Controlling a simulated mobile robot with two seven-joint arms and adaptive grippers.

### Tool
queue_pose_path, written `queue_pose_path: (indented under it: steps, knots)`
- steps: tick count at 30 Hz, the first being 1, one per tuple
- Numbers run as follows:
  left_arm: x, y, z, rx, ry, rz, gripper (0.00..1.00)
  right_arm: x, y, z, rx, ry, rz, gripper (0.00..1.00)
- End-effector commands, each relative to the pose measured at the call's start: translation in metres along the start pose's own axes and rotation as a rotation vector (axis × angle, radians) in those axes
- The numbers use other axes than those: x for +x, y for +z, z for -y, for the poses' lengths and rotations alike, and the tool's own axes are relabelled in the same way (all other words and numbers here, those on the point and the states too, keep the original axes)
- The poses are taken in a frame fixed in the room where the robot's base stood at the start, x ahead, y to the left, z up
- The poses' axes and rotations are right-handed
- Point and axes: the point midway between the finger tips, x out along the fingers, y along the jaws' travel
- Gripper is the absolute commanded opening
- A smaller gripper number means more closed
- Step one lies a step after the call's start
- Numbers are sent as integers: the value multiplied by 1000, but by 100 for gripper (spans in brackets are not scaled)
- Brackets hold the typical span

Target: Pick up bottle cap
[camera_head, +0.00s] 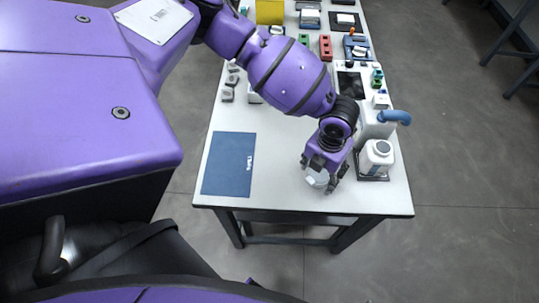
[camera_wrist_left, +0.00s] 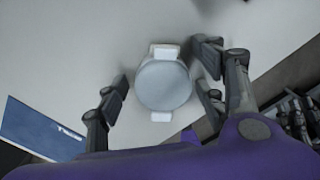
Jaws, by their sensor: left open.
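A round, pale grey object that looks like the bottle cap (camera_wrist_left: 163,86) lies on the white table, with a small white tab at each of two opposite sides. In the head view the cap (camera_head: 316,182) is partly hidden by my left gripper (camera_head: 322,172), near the table's front edge. In the left wrist view my left gripper (camera_wrist_left: 164,78) is open. Its dark fingers stand on either side of the cap with gaps visible, and I see no contact. My right gripper is in neither view.
A white bottle (camera_head: 378,155) stands on a dark tray just right of my gripper, beside a white device with a blue handle (camera_head: 398,117). A blue mat (camera_head: 229,165) lies at the left. Several small items and coloured fixtures fill the far table.

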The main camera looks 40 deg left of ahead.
Motion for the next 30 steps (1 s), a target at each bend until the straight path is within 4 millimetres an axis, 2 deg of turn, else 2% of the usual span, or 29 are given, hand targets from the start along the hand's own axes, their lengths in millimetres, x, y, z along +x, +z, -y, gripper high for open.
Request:
queue_pose_path:
  steps: [3,13,23,26,30]
  knots:
    - [2,-2,-1,-1,0,-5,61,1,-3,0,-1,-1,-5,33]
    - [1,-1,0,-1,0,-3,19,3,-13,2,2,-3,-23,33]
    - [-5,0,0,0,-1,0,19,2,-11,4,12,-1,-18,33]
    - [-14,1,1,1,-2,2,19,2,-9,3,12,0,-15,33]
    - [-36,0,1,3,-2,3,19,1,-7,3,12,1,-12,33]
